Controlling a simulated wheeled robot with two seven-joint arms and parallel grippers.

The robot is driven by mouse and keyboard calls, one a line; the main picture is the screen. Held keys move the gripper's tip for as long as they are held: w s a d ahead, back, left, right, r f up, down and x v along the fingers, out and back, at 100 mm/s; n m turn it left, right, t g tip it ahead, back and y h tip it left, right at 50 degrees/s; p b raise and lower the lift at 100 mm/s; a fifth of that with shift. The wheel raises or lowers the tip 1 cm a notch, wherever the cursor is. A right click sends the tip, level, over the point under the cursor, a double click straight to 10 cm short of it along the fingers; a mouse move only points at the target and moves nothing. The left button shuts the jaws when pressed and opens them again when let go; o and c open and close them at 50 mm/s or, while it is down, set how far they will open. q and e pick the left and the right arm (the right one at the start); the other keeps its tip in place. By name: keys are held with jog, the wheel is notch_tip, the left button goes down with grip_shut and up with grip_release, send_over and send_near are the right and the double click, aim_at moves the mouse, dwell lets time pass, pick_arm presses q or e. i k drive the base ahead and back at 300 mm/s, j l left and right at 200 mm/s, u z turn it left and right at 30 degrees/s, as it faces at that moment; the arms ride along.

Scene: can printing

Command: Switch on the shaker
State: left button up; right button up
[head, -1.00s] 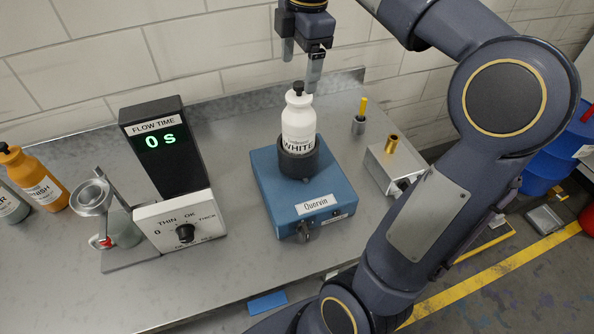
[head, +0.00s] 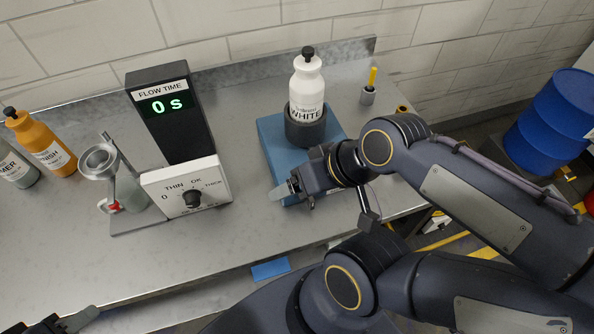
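The blue shaker (head: 272,133) stands on the bench, and its front face and knob are hidden behind my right gripper. A white bottle labelled WHITE (head: 306,88) stands upright in the dark holder (head: 304,132) on top of the shaker. My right gripper (head: 285,192) is at the shaker's front edge, with a pale finger pointing left. Contact with the knob, and whether it is open or shut, cannot be seen. My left gripper (head: 72,320) is at the bottom left corner, partly cut off, away from the shaker.
The flow time display (head: 172,112) reads 0 s, above a white dial box (head: 190,187). A flow cup stand (head: 100,160) and an orange bottle (head: 42,143) are at left. A small holder (head: 367,96) with a yellow stick is behind right. A blue drum (head: 553,120) stands on the floor.

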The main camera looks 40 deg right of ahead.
aim_at(311, 202)
jog(key=k+l+z, duration=0.1)
jog(key=z, duration=0.65)
jog(key=k+l+z, duration=0.1)
jog(key=z, duration=0.25)
jog(key=l, duration=0.1)
